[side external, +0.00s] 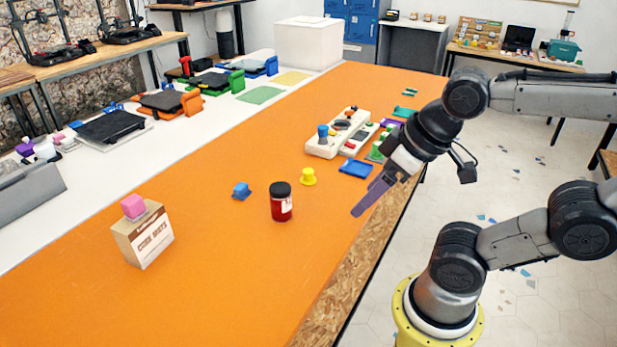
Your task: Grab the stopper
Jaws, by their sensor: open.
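A small yellow flanged piece (308,177), which looks most like a stopper, stands on the orange table (215,265) near its middle. A blue piece (241,190) lies to its left, and I cannot be sure which of them is the stopper. My gripper (368,197), with purple fingers, is open, to the right of the yellow piece and apart from it. It is tilted down and left near the table's right edge. One finger largely hides the other, and I see nothing held between them.
A dark-lidded red jar (281,204) stands just in front of the yellow piece. A carton (144,236) with a pink block (133,206) on top is at left. A white holder (330,143) and blue tray (356,168) lie behind. The front table is clear.

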